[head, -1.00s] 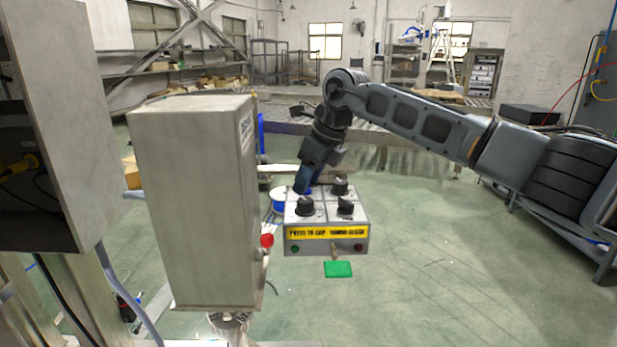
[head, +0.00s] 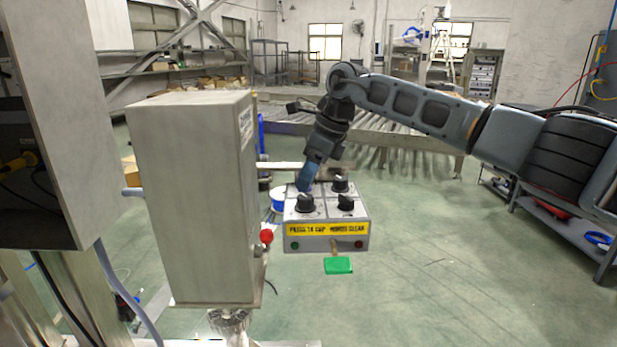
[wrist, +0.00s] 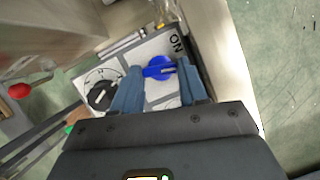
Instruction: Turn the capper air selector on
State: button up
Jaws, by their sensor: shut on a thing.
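The control box (head: 327,244) hangs in the middle of the head view, with a yellow label on its front and several knobs on top. Black knobs show at front left (head: 305,203), front right (head: 345,202) and back right (head: 340,184). The blue selector knob (wrist: 158,67) shows in the wrist view, its white mark pointing right, with an "ON" label (wrist: 177,43) beyond it. My gripper (head: 304,186) points down at the back left of the box and hides this knob in the head view. In the wrist view its blue fingers (wrist: 158,84) are shut on the blue knob.
A tall grey cabinet (head: 192,200) stands close on the left of the box, with a red button (head: 266,237) on its side. A green pad (head: 338,265) hangs below the box. Open green floor lies to the right.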

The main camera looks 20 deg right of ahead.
jog(key=n, duration=0.1)
jog(key=n+g, duration=0.1)
jog(key=n, duration=0.2)
jog(key=shift+w+n+g+y, duration=0.25)
jog(key=shift+n+g+y, duration=0.05)
jog(key=shift+y, duration=0.1)
jog(key=shift+w+d+n+g, duration=0.1)
jog(key=shift+n+g, duration=0.3)
jog(key=shift+n, duration=0.7)
jog(key=shift+w+n+g, duration=0.1)
jog(key=shift+n+g, duration=0.3)
jog(key=shift+n, duration=0.7)
jog(key=o, duration=0.8)
